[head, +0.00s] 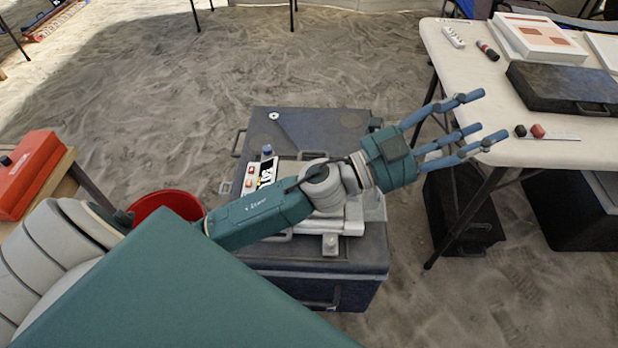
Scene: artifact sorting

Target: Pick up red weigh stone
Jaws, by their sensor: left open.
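A small red stone (537,130), which looks like the red weigh stone, lies on the cream table (476,58) at the right, near its front edge. A small black stone (520,131) lies just left of it. My left gripper (482,120) is open and empty, its blue fingers spread and pointing right toward the red stone. The fingertips reach over or beside the table's left front edge, a short gap left of the stones. I cannot tell their height above the tabletop. My right gripper is not in view.
A white scale card (562,138) lies beside the red stone. A dark flat case (560,88) and a white box (541,38) stand behind. A red bucket (165,203) is at the left.

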